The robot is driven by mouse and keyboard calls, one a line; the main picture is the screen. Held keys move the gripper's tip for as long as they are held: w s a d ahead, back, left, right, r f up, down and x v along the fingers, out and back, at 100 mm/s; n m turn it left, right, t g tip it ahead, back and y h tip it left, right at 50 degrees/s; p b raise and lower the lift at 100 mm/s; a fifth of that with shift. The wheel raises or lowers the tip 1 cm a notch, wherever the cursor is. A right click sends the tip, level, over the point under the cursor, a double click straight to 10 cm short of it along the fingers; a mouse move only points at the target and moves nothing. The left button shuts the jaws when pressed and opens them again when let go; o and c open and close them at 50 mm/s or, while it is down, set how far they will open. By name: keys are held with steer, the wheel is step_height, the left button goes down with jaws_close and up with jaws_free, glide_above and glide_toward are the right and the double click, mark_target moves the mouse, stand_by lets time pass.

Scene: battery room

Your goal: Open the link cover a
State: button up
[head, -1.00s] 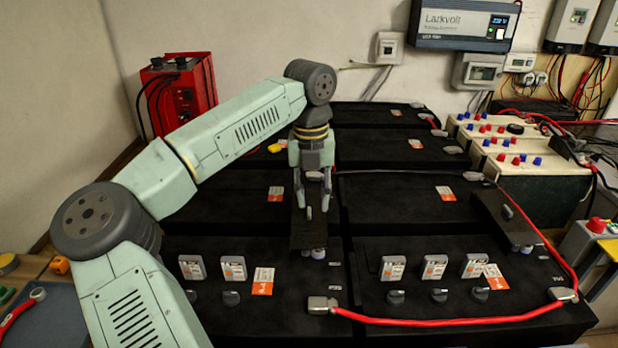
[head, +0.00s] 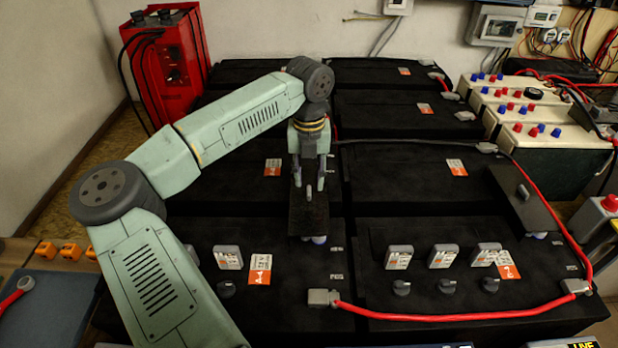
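A dark flat link cover (head: 308,217) with a small grey upright knob lies across the left middle and left front batteries. A second, similar dark cover (head: 527,208) with a knob lies at the right. I can read no letter on either, so I cannot tell which is cover a. Both covers lie flat and closed. My gripper (head: 308,183) points down over the left cover, its two fingers apart on either side of the knob. I cannot tell whether a finger touches it. A round terminal shows under the cover's front edge.
Black batteries fill the middle in rows. A red cable (head: 440,316) runs along the front and up the right side. Grey fuse-like blocks and knobs stand on the front batteries. A red charger (head: 168,65) stands back left; a white terminal panel (head: 525,115) stands right.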

steer(key=shift+f, duration=1.15)
steer(key=shift+c, duration=0.5)
jaws_close()
